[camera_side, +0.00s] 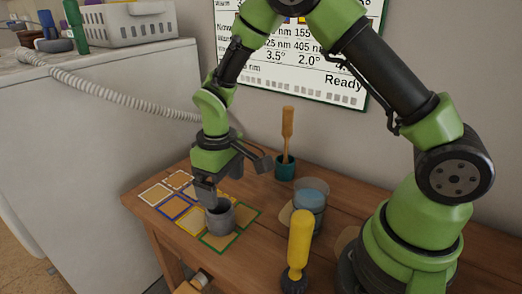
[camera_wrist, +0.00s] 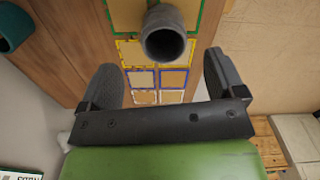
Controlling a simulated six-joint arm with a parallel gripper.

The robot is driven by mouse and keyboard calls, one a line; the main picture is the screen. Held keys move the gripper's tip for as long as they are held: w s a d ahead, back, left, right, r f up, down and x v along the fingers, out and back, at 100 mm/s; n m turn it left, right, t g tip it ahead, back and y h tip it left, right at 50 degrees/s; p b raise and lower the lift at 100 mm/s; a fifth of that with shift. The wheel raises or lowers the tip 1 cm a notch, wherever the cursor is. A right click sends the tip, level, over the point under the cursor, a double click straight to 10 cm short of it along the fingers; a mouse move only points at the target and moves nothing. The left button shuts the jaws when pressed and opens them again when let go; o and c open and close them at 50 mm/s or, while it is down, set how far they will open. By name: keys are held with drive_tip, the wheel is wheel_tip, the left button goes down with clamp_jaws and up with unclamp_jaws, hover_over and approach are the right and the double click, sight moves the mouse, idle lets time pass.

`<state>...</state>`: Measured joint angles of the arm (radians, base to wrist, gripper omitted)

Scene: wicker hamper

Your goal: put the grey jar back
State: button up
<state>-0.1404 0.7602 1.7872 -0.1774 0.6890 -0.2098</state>
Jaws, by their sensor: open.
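The grey jar (camera_side: 219,218) stands upright and open-topped on the wooden table, among outlined squares. In the wrist view the jar (camera_wrist: 165,38) shows its open mouth, ahead of and between my finger pads. My gripper (camera_side: 234,178) is open above and just behind the jar; in the wrist view its fingers (camera_wrist: 160,66) are spread wide with nothing held. The squares are outlined in white (camera_side: 155,194), blue (camera_side: 174,207), yellow (camera_side: 192,221) and green (camera_side: 218,242). The jar overlaps the yellow and green area; its base is partly hidden in the wrist view.
A yellow-handled tool (camera_side: 300,240) stands upright at the front. A glass beaker of blue liquid (camera_side: 311,200) is right of the jar. A teal pot (camera_side: 285,170) holds a wooden-handled tool (camera_side: 287,125) behind. A white cabinet (camera_side: 90,130) stands at the left.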

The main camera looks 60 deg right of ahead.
wheel_tip(320, 180, up, 10)
drive_tip(key=s+m+t, duration=0.2)
drive_tip(key=s+d+r+m+t+y, duration=0.1)
drive_tip(key=s+r+m+t, duration=0.1)
drive_tip(key=s+r, duration=0.3)
drive_tip(key=s+d+r+m+t+y, duration=0.1)
drive_tip(key=s+r+m+t, duration=0.1)
drive_tip(key=s+r, duration=0.4)
drive_tip(key=s+t, duration=0.1)
drive_tip(key=s, duration=0.4)
